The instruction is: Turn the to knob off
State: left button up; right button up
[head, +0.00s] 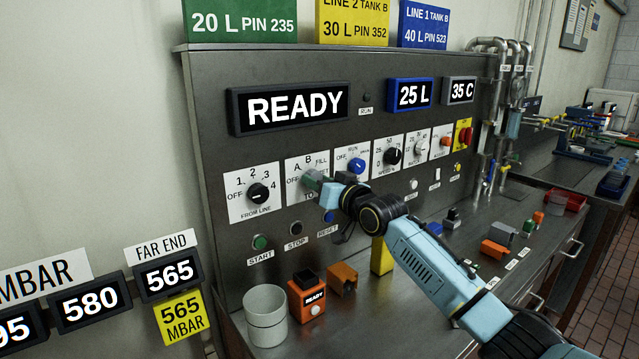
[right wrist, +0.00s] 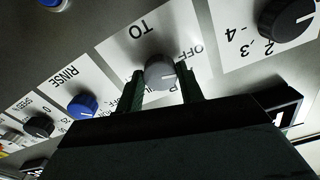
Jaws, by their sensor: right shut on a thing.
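The to knob (right wrist: 160,72) is a round grey knob on a white plate marked TO, seen upside down in the right wrist view. My right gripper (right wrist: 161,88) is shut on it, with one dark finger on either side. A short pale mark shows on the knob's right side in that view; its exact setting is hard to read. My left gripper is not in view.
The black FROM LINE knob (head: 258,192) is left of the TO plate and the blue RINSE knob (head: 356,165) right of it. The display (head: 293,104) reads READY. A pale cup (head: 266,318) and an orange box (head: 306,297) stand on the bench below.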

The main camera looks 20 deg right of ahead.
jog(key=shift+n, duration=1.3)
jog(key=o, duration=1)
jog(key=v, duration=1.3)
jog(key=shift+s, duration=0.2)
